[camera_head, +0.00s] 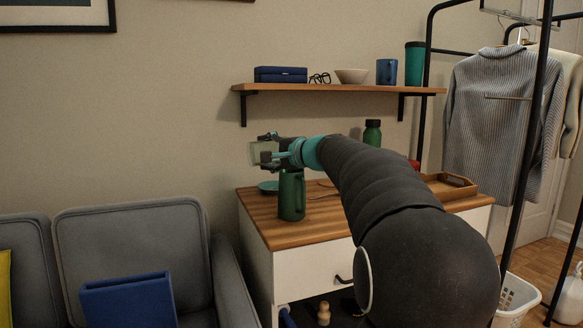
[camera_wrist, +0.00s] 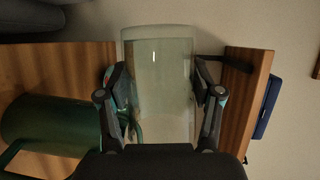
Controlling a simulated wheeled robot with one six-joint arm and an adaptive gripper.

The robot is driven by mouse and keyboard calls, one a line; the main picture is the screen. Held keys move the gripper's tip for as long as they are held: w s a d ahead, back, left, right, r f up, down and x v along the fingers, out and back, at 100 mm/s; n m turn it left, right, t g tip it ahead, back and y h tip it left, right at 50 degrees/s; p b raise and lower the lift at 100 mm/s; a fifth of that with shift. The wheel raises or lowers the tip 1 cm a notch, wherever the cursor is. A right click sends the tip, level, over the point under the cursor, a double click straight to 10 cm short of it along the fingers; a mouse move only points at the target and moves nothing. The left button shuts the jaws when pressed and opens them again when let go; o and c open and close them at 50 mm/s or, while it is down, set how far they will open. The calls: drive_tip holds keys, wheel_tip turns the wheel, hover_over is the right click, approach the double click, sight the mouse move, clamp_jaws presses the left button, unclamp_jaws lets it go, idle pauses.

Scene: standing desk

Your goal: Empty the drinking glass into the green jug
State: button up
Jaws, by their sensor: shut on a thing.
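The clear drinking glass (camera_head: 257,153) is held above the drawer unit, lying roughly on its side. It fills the middle of the wrist view (camera_wrist: 160,75), where the scene appears turned sideways. My gripper (camera_head: 270,152) is shut on the glass, with a finger on each side of it (camera_wrist: 160,100). Pale green shows through the glass; I cannot tell how much liquid is in it. The green jug (camera_head: 291,197) stands upright on the wooden top, just below my gripper; it also shows in the wrist view (camera_wrist: 45,125). My gripper hides the jug's mouth in the head view.
A green bottle (camera_head: 372,134) and a wooden tray (camera_head: 450,186) are further right. The wall shelf (camera_head: 335,88) above holds a blue case, spectacles, a bowl and cups. A grey sofa (camera_head: 130,240) stands at left.

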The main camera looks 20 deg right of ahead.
sight(260, 164)
drive_tip(key=shift+a+f+n+h+b, duration=0.4)
drive_tip(key=shift+a+f+n, duration=0.2)
drive_tip(key=shift+f+n, duration=0.25)
drive_tip(key=shift+a+f+n+g, duration=0.15)
drive_tip(key=shift+a+n+g, duration=0.05)
drive_tip(key=shift+n+g, duration=0.25)
drive_tip(key=shift+a+f+n+h+b, duration=0.1)
drive_tip(key=shift+f+n+h+b, duration=0.3)
drive_tip(key=shift+r+n+h+p, duration=0.45)
drive_tip(key=shift+n+h+p, duration=0.2)
drive_tip(key=shift+n, duration=0.25)
drive_tip(key=shift+w+r+n+g+h+p, duration=0.1)
drive_tip(key=shift+n+g+h+p, duration=0.25)
drive_tip(key=shift+n, duration=0.15)
drive_tip(key=shift+f+n+h+b, duration=0.3)
drive_tip(key=shift+f+n, duration=0.2)
drive_tip(key=shift+f, duration=0.15)
drive_tip(key=a+f+n+h+p, duration=0.1)
drive_tip(key=f+n+p, duration=0.1)
drive_tip(key=f, duration=0.1)
drive_tip(key=a+f+n+h+p, duration=0.1)
drive_tip(key=f+p, duration=0.1)
drive_tip(key=shift+a+h, duration=0.3)
drive_tip(key=shift+a, duration=0.05)
